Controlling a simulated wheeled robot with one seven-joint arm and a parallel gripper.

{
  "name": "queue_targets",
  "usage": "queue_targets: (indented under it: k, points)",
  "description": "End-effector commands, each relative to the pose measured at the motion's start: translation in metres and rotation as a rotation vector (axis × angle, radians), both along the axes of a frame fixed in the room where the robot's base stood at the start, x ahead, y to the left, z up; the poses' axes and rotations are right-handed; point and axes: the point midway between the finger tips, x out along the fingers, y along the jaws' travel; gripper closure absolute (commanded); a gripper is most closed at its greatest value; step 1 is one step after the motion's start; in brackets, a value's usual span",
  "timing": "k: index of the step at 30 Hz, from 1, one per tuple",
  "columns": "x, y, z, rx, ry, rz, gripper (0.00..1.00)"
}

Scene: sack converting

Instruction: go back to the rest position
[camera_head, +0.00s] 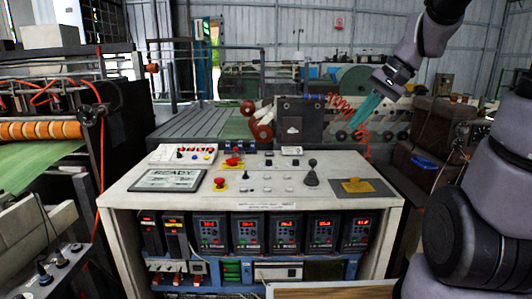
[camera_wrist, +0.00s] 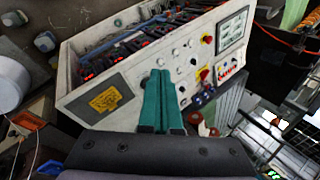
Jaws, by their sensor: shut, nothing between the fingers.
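My gripper (camera_head: 357,122) is raised at the upper right in the head view, above and behind the right part of the control console (camera_head: 128,190). Its teal fingers point down and to the left and are clear of the console top. In the wrist view the teal fingers (camera_wrist: 161,103) lie together, shut, with nothing between them. The console (camera_wrist: 75,101) shows beyond them, tilted in that view.
The console top carries a READY screen (camera_head: 168,180), red buttons, a black lever (camera_head: 311,174) and a yellow plate (camera_head: 357,186). Drive units with red displays sit below. A roller machine (camera_head: 40,130) stands at left. Red coiled hose (camera_head: 345,106) hangs near my gripper.

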Motion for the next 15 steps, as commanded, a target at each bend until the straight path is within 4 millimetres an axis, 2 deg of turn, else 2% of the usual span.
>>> queue_targets:
  k: [1,6,9,15]
  points:
    - [-0.015,0.002,0.011,-0.050,-0.039,0.006,1.00]
    - [-0.057,-0.005,0.036,-0.199,-0.162,-0.013,1.00]
    - [-0.076,-0.011,0.048,-0.261,-0.237,-0.030,1.00]
    - [-0.097,-0.020,0.061,-0.320,-0.338,-0.061,1.00]
